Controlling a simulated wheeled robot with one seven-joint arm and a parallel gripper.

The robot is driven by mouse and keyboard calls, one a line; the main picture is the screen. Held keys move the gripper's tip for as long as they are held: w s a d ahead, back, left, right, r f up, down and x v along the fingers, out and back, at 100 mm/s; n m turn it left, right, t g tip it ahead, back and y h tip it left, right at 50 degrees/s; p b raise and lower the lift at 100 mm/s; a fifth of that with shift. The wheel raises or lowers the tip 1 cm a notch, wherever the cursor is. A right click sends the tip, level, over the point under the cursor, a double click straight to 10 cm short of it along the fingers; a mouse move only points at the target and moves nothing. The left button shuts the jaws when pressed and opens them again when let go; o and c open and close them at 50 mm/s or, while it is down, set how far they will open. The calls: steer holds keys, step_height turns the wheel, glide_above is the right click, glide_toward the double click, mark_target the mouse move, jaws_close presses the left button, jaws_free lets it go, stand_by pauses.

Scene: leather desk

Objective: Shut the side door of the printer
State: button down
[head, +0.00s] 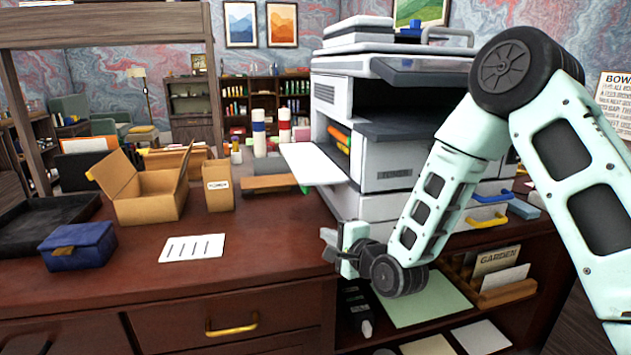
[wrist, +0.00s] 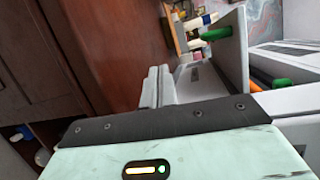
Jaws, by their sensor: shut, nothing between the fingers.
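The printer (head: 392,178) is a white and dark grey machine standing on the desk. Its side door (head: 311,164) is a white panel that stands open, sticking out to the left from the printer's left side. Orange and green parts show in the opening behind it. In the wrist view, a pale upright panel that looks like the door (wrist: 236,52) stands to the right of my fingers, close to the opening. My gripper (head: 332,243) is shut and empty, low in front of the printer near the desk's front edge. In the wrist view, its fingertips (wrist: 157,82) are together, apart from the door.
An open cardboard box (head: 150,203), a smaller carton (head: 218,185), a blue box (head: 78,246) and a lined white card (head: 192,247) lie left on the desk. Open shelves with papers (head: 428,302) sit below the printer. The desk between card and printer is clear.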

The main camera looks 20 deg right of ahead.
steer(key=m+t, duration=0.1)
steer(key=r+m, duration=0.1)
steer(key=w+r+m+t+p, duration=0.1)
steer(key=m, duration=0.1)
steer(key=shift+d+r+t+h, duration=0.1)
steer(key=shift+d+t+h, duration=0.2)
steer(key=shift+d, duration=0.05)
steer(key=shift+d+r+m+t, duration=0.2)
steer(key=shift+r+m+t, duration=0.1)
steer(key=shift+m, duration=0.3)
steer(key=shift+d+r+m+t, duration=0.15)
steer(key=shift+m+t, duration=0.15)
steer(key=shift+m, duration=0.3)
steer(key=shift+w+r, duration=0.1)
steer(key=shift+w, duration=0.15)
steer(key=p+x, duration=0.1)
steer(key=x, duration=0.8)
steer(key=shift+w, duration=0.25)
steer(key=shift+h, duration=0.3)
